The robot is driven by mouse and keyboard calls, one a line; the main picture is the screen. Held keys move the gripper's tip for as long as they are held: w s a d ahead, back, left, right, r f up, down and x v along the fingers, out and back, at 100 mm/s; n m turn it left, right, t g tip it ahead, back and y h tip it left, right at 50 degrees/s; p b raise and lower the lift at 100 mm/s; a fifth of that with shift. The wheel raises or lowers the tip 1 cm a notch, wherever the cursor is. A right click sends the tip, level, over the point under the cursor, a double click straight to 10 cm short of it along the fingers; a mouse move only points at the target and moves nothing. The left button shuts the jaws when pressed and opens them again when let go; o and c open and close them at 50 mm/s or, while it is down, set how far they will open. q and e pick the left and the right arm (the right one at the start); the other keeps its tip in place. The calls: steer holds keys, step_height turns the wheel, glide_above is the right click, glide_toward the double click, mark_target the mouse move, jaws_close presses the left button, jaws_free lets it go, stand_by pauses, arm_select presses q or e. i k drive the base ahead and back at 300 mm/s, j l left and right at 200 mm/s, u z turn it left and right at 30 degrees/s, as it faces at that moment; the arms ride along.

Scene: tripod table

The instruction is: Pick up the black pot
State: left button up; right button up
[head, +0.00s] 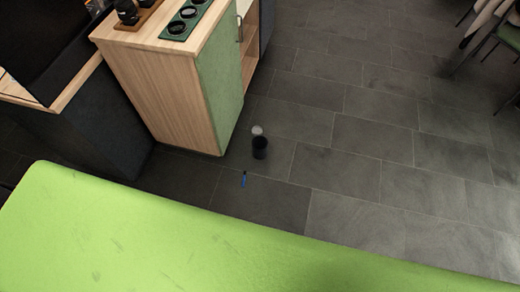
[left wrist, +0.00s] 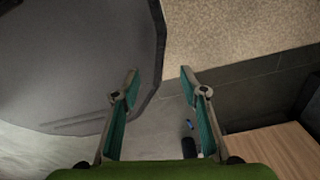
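The black pot (head: 260,147) is a small dark cylinder on the grey tiled floor in the head view, near the foot of the wooden cabinet. In the left wrist view, a small dark shape (left wrist: 189,147) beside the right-hand finger may be the pot; it is too small to be sure. My left gripper (left wrist: 159,76) is open, its two teal-padded fingers wide apart with nothing between the tips. It is not touching the pot. My left gripper does not show in the head view, and my right gripper is in neither view.
A small whitish item (head: 257,130) is just behind the pot, and a small blue item (head: 243,179) lies in front. The wooden cabinet (head: 150,90) with a green door stands left. A lime-green surface (head: 150,235) fills the foreground. Floor right of the pot is clear.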

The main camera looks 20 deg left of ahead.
mark_target(259, 144)
steer(key=i+l+u, duration=0.15)
steer(key=u, duration=0.2)
steer(key=i+l+u, duration=0.2)
steer(key=u, duration=0.2)
steer(key=i+l, duration=0.05)
